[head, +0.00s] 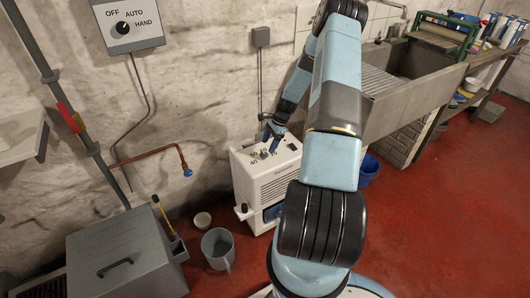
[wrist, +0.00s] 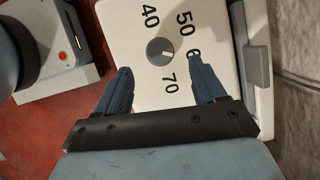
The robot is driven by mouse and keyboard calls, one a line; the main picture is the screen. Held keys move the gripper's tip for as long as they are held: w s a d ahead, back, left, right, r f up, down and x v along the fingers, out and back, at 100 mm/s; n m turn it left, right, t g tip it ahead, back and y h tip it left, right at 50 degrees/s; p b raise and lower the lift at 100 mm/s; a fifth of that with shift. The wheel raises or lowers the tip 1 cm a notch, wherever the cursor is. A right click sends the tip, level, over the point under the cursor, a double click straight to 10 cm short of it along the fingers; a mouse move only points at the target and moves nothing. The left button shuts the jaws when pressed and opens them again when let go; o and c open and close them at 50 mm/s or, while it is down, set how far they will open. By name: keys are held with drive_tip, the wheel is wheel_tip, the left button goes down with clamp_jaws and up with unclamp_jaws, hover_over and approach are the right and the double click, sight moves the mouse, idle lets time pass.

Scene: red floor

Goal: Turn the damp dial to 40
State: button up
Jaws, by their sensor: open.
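The white dehumidifier-like box (head: 283,190) stands on the floor by the wall, with numbers printed on its top. The wrist view shows the round grey damp dial (wrist: 160,51) with 40, 50, a partly covered 60 and 70 around it. Its pale pointer mark seems to face right, toward the 50–60 side; the exact setting is unclear. My gripper (wrist: 158,66) is open above the top. Its dark blue fingers lie either side of the dial in the picture, the right one over part of the 60. No contact is visible. In the head view, my gripper (head: 270,138) is over the box top.
An OFF/AUTO/HAND switch box (head: 128,25) hangs on the wall. A grey lidded box (head: 120,255) and a grey mug-shaped pail (head: 217,248) stand at left. A sink (head: 400,85) is at right. Red floor is open at lower right.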

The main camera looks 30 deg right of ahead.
sight(264, 154)
drive_tip(key=shift+x, duration=2.6)
drive_tip(key=c, duration=1.1)
drive_tip(key=shift+o, duration=0.2)
drive_tip(key=shift+a, duration=0.1)
